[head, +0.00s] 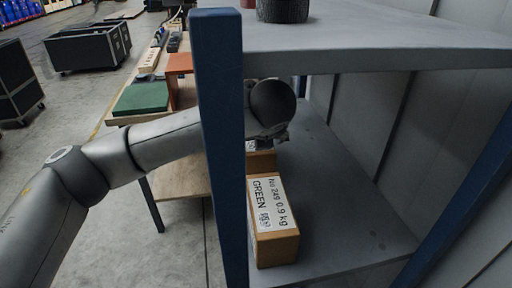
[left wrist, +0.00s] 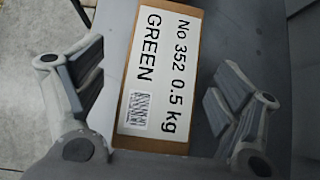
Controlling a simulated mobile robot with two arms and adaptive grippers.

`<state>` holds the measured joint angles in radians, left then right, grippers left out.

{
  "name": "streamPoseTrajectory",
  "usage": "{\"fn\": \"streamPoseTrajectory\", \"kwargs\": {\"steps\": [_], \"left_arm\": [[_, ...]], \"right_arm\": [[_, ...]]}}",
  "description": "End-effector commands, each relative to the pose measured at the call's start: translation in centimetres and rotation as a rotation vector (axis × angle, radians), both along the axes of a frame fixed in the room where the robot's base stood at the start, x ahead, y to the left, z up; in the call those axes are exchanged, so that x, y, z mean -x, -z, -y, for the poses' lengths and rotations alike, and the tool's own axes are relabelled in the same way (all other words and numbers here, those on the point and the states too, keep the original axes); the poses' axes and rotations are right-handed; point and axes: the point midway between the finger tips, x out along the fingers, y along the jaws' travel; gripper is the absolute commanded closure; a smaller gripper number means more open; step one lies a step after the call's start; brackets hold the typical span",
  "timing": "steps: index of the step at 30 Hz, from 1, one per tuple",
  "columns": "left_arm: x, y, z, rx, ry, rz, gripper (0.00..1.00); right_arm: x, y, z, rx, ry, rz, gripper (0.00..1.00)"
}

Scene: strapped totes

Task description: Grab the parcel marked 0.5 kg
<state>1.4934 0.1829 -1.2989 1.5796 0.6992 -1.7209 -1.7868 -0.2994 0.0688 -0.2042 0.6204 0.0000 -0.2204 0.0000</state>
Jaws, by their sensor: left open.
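The parcel marked 0.5 kg (left wrist: 160,75) is a brown box with a white label reading "No 352 0.5 kg GREEN". It fills the middle of the left wrist view. My left gripper (left wrist: 155,88) is open, with one finger on each side of this parcel and visible gaps between. In the head view my left gripper (head: 265,142) is inside the shelf bay, above a brown parcel (head: 262,163) that it mostly hides. A second parcel (head: 275,225), labelled "No 249 0.9 kg GREEN", lies nearer in the same bay. My right gripper is out of view.
A blue shelf post (head: 222,150) stands close beside my left arm. The upper shelf board (head: 380,45) is above the bay and holds a dark round object (head: 282,10). The grey lower shelf (head: 345,205) is clear to the right of the parcels.

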Motion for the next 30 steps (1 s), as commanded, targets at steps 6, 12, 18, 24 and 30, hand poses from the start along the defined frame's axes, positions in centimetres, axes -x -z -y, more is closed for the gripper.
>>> {"fn": "streamPoseTrajectory", "kwargs": {"steps": [6, 12, 18, 24, 30], "left_arm": [[-1.4, 1.5, -0.2, -0.001, 0.001, -0.001, 0.12], [-1.5, 1.5, -0.2, 0.001, 0.001, 0.001, 0.12], [-1.5, 1.5, -0.2, 0.001, 0.001, 0.001, 0.37], [-1.5, 1.5, -0.2, 0.001, 0.001, 0.001, 0.63], [-1.5, 1.3, -0.2, 0.002, 0.001, 0.004, 0.79]], "right_arm": [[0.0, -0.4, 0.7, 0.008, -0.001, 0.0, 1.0], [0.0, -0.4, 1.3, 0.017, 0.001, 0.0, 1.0], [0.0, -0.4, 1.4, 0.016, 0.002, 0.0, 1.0], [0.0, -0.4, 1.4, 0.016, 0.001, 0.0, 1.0], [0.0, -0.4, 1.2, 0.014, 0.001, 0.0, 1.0]]}}
